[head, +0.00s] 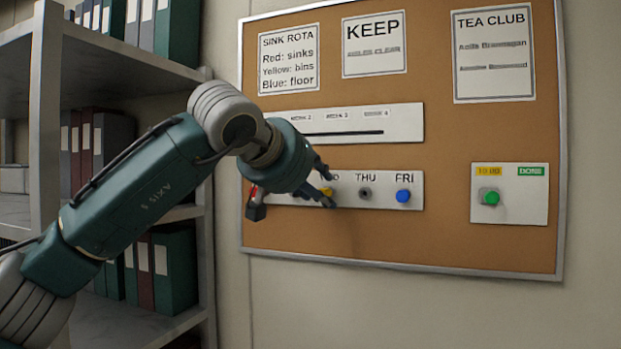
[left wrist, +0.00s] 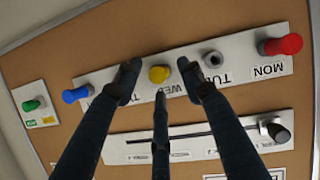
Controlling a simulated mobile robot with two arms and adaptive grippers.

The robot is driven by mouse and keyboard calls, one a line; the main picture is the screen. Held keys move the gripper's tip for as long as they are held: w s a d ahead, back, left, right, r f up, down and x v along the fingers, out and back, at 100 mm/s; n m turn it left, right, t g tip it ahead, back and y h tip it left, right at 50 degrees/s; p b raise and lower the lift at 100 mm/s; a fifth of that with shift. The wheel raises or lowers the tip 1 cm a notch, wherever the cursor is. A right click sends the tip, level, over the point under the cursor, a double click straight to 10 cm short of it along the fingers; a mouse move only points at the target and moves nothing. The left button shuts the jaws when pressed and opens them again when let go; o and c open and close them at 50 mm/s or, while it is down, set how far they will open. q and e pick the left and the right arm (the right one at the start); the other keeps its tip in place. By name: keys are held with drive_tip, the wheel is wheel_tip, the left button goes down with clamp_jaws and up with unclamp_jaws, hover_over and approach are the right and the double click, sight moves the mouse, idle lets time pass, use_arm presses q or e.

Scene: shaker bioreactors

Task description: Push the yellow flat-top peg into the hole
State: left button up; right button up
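The yellow peg (left wrist: 159,74) stands out from the white weekday strip at the WED label. In the head view the yellow peg (head: 327,191) is partly covered by my fingers. My left gripper (left wrist: 159,86) is open, with its fingers spread around the yellow peg and no clear contact showing. In the head view the left gripper (head: 318,186) is in front of the strip's left half. A grey ring-shaped hole (left wrist: 212,58) shows at TUE, and another grey hole (head: 365,193) at THU; a finger hides the THU one in the wrist view. My right gripper is not in view.
A red peg (left wrist: 283,44) is at MON and a blue peg (head: 403,196) at FRI. A slotted panel (head: 400,122) with a dark knob (left wrist: 277,132) is above the strip. A green button (head: 491,198) is at right. Shelves (head: 140,55) stand at left.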

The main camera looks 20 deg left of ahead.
use_arm(q)
clamp_jaws()
drive_tip(key=shift+s, duration=0.1)
idle(0.5)
drive_tip(key=shift+s, duration=0.65)
drive_tip(key=shift+s+b, duration=0.15)
drive_tip(key=shift+b, duration=0.15)
drive_tip(key=shift+s, duration=0.45)
